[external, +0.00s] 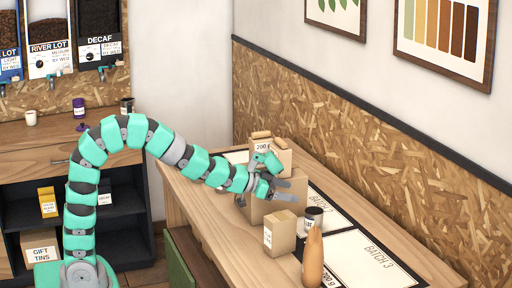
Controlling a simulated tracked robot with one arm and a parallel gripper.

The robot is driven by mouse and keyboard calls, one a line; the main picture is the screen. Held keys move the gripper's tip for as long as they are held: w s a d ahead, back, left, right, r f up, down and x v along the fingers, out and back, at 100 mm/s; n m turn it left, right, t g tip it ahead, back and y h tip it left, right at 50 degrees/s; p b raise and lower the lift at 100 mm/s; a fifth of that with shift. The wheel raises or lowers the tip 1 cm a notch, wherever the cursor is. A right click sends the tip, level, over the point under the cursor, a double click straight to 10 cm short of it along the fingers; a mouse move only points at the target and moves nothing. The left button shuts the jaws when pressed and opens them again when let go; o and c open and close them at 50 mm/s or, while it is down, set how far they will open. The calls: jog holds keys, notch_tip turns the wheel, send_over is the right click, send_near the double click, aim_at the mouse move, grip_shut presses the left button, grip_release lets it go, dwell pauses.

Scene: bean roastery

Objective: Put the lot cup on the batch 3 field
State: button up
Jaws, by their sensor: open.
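A small dark cup with a pale label (313,217), which looks like the lot cup, stands on the table near the lower edge of the batch 2 field (325,203). The batch 3 field (368,262) is a white rectangle with a dark border, right of the cup and nearer the camera; its visible part is bare. My gripper (298,190) is open and empty, pointing right, in front of a cardboard box and above and left of the cup. The cup's lower part is partly hidden by an orange bottle.
The orange bottle (313,258) and a kraft bag (280,233) stand close to the cup on the near side. A white cup (31,118) is on the left counter (30,137).

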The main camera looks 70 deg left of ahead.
jog(key=w+r+p, duration=0.3)
jog(key=r+p, duration=0.1)
jog(key=r, duration=0.3)
jog(key=b, duration=0.2)
send_near(315, 213)
jog(key=d, duration=0.1)
jog(key=w+d, duration=0.1)
jog(key=shift+w+d+r+g, duration=0.1)
jog(key=shift+d+r+g, duration=0.15)
jog(key=shift+r+g, duration=0.1)
jog(key=shift+x, duration=0.9)
jog(key=shift+w+d+f, duration=0.1)
jog(key=shift+w, duration=0.4)
jog(key=shift+b+x, duration=0.6)
jog(key=shift+x, duration=1.8)
jog(key=c, duration=1.2)
